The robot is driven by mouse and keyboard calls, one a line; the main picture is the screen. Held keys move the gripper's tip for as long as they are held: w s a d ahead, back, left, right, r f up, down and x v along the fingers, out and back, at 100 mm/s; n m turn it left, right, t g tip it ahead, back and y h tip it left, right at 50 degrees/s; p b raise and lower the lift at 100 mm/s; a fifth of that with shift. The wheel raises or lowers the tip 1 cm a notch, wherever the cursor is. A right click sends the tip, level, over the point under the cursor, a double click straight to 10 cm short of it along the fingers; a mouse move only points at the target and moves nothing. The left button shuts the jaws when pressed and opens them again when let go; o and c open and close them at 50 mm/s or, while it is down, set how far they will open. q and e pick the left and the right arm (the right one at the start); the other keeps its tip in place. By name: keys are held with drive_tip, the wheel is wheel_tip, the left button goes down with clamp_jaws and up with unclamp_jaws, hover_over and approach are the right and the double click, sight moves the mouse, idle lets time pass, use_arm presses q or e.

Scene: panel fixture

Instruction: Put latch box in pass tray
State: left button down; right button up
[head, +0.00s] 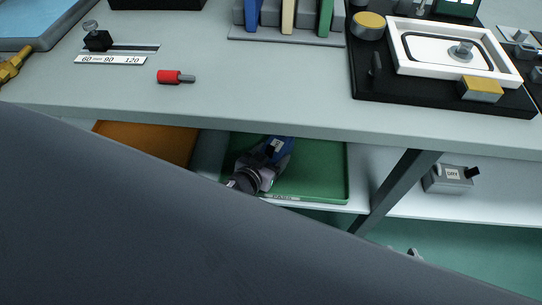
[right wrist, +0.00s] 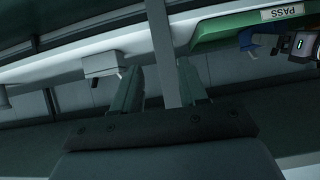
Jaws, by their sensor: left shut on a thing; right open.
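The green pass tray (head: 325,170) is on the shelf under the bench top. Its PASS label and rim show at the upper right in the right wrist view (right wrist: 230,30). My left gripper (head: 262,172) is over the tray's left part, shut on a small blue object (head: 281,147), apparently the latch box. The gripper hides part of it, and I cannot tell whether it touches the tray floor. Its blue side also shows in the right wrist view (right wrist: 257,42). My right gripper (right wrist: 158,85) is open and empty, with a grey post beyond its fingers.
An orange tray (head: 150,140) is left of the pass tray. A dark slanted post (head: 395,190) is right of it, then a grey DRY box (head: 450,180). The bench top (head: 270,95) overhangs the shelf. My dark arm blocks the lower left.

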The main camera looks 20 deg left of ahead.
use_arm(q)
drive_tip(key=c, duration=0.5)
unclamp_jaws()
drive_tip(key=shift+f, duration=0.25)
drive_tip(key=shift+c, duration=0.2)
drive_tip(key=o, duration=0.4)
drive_tip(key=shift+r, duration=0.1)
use_arm(e)
drive_tip(key=shift+s+f, duration=0.1)
drive_tip(key=shift+f, duration=0.15)
use_arm(q)
drive_tip(key=shift+r, duration=0.1)
use_arm(e)
drive_tip(key=shift+d+r, duration=0.1)
use_arm(q)
drive_tip(key=shift+s+r, duration=0.15)
drive_tip(key=p+v, duration=0.2)
drive_tip(key=v, duration=0.8)
drive_tip(key=shift+s+r+p, duration=0.1)
drive_tip(key=shift+s+p, duration=0.1)
drive_tip(key=shift+p, duration=0.15)
drive_tip(key=shift+s+a+r, duration=0.1)
drive_tip(key=shift+s+r, duration=0.1)
drive_tip(key=shift+s, duration=0.4)
use_arm(e)
drive_tip(key=shift+s+d+m+g+h, duration=0.3)
drive_tip(key=shift+s+d+g, duration=0.1)
drive_tip(key=shift+s+d, duration=0.35)
drive_tip(key=shift+w, duration=0.25)
